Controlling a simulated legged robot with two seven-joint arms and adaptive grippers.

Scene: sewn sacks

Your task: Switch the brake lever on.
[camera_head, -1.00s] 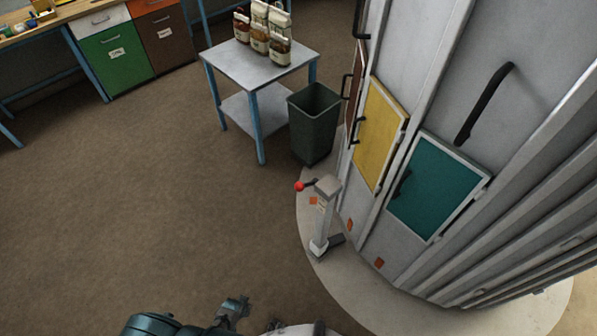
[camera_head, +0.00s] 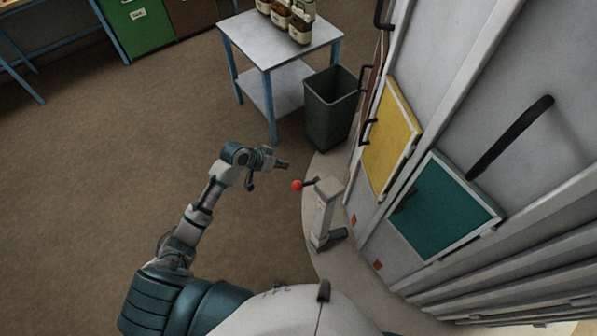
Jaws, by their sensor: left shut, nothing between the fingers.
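The brake lever (camera_head: 306,184) is a short dark rod with a red ball knob (camera_head: 297,185). It sticks out to the left from the top of a grey post (camera_head: 325,212) that stands on the pale round floor plate. My left gripper (camera_head: 284,164) is shut and empty. In the picture it is just above and left of the red knob, with a small gap between them. My right gripper is not in view.
A grey cabinet with yellow (camera_head: 390,138) and teal (camera_head: 441,206) panels stands right of the post. The brown floor (camera_head: 110,170) on the left is clear.

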